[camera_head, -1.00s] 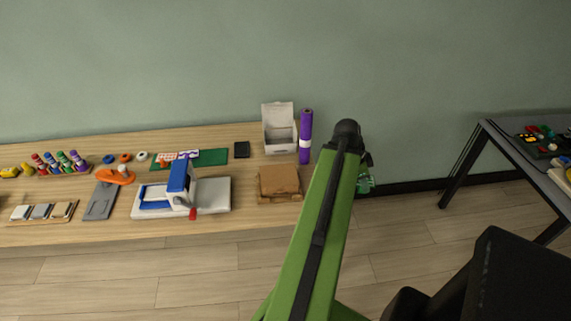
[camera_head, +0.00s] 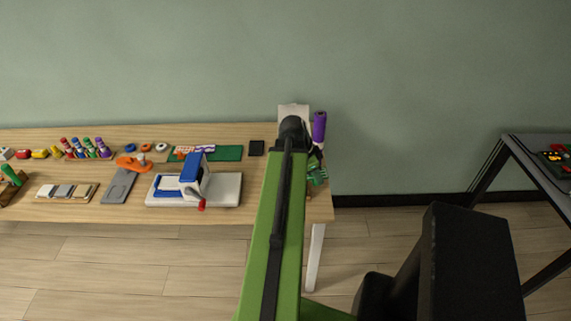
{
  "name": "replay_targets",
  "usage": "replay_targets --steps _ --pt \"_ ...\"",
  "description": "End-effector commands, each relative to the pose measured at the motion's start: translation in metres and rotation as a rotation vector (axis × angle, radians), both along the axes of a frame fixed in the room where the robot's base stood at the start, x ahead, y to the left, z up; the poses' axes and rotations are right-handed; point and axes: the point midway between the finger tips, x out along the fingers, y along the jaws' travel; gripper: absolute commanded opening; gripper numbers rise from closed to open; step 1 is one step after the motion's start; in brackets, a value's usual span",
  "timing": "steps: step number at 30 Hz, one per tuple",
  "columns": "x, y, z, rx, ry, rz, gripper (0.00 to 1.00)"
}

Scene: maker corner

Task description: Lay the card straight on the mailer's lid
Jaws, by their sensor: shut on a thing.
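My gripper (camera_head: 317,174) shows as a small green part just right of my green arm, over the right end of the workbench. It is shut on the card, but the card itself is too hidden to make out. The brown cardboard mailer is hidden behind my arm, near the right end of the bench. I cannot tell how far the gripper is above it.
A white open box (camera_head: 293,110) and a purple roll (camera_head: 319,127) stand behind the gripper. A blue and white press (camera_head: 195,182), a green mat (camera_head: 229,153) and a black square (camera_head: 256,148) lie left. A dark table (camera_head: 535,165) stands far right.

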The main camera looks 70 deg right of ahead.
Motion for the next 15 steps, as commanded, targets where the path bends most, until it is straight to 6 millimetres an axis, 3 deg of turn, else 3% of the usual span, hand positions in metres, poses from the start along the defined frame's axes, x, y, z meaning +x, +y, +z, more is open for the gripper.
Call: replay_targets --steps 9,15 --pt "0.092 -0.012 0.025 -0.002 -0.002 -0.078 0.0" --pt "0.103 -0.009 0.025 -0.002 -0.001 -0.095 0.0"
